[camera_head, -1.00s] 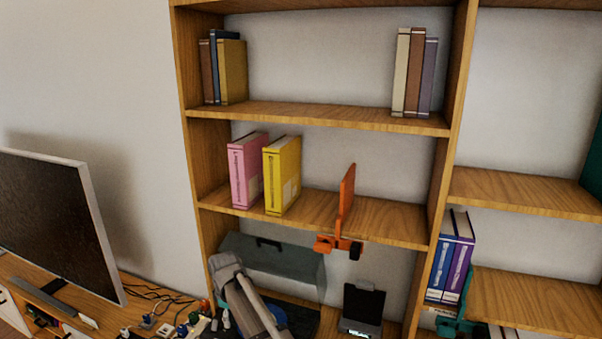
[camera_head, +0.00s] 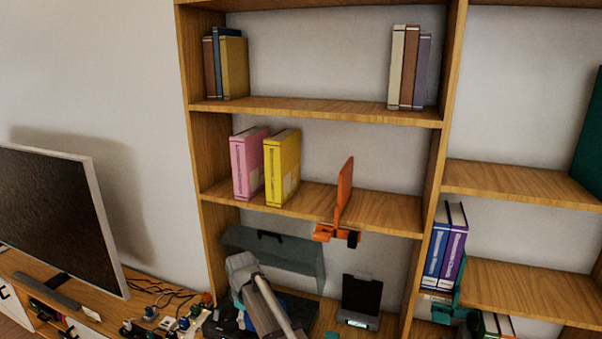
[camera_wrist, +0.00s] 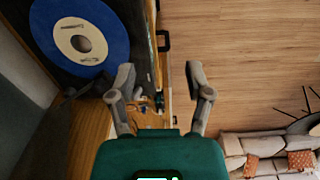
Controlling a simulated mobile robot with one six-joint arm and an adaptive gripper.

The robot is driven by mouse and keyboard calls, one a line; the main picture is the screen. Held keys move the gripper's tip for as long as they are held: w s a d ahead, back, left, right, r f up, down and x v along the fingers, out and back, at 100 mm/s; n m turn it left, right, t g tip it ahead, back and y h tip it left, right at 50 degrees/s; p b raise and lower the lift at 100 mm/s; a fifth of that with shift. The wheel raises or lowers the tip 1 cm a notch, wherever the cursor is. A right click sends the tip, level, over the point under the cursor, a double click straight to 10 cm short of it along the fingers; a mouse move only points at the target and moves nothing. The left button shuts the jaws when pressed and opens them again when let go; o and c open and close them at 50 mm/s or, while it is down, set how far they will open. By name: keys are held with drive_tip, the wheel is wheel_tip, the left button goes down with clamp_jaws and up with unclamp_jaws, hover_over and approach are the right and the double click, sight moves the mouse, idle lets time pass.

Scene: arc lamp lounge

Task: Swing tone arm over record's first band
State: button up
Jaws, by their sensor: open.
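The blue record (camera_wrist: 110,45) with a pale label lies on the dark turntable (camera_wrist: 141,60) at the upper left of the wrist view. In the head view the dark turntable base (camera_head: 302,309) sits in the lower shelf bay under a raised grey lid (camera_head: 275,258), partly hidden by my arm. My gripper (camera_wrist: 160,73) is open and empty in the wrist view, its fingers apart to the right of the record, over the shelf edge and floor. I cannot make out the tone arm or the record's bands clearly.
A dark device on a stand (camera_head: 360,300) is right of the turntable. Cables and plugs (camera_head: 165,308) clutter the left. In the wrist view, wooden floor (camera_wrist: 245,50) is open, with a sofa (camera_wrist: 265,145) beyond.

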drive_tip(key=s+d+f+m+b, duration=0.3)
drive_tip(key=s+d+m, duration=0.1)
drive_tip(key=d, duration=0.7)
drive_tip(key=s+d+f+m+b, duration=0.2)
drive_tip(key=s+d+m, duration=0.3)
drive_tip(key=d, duration=0.6)
drive_tip(key=s+d+f+m+b, duration=0.3)
drive_tip(key=s+d+f+m, duration=0.1)
drive_tip(key=d, duration=0.7)
drive_tip(key=shift+s+m+b, duration=0.3)
drive_tip(key=shift+s, duration=0.1)
idle(0.4)
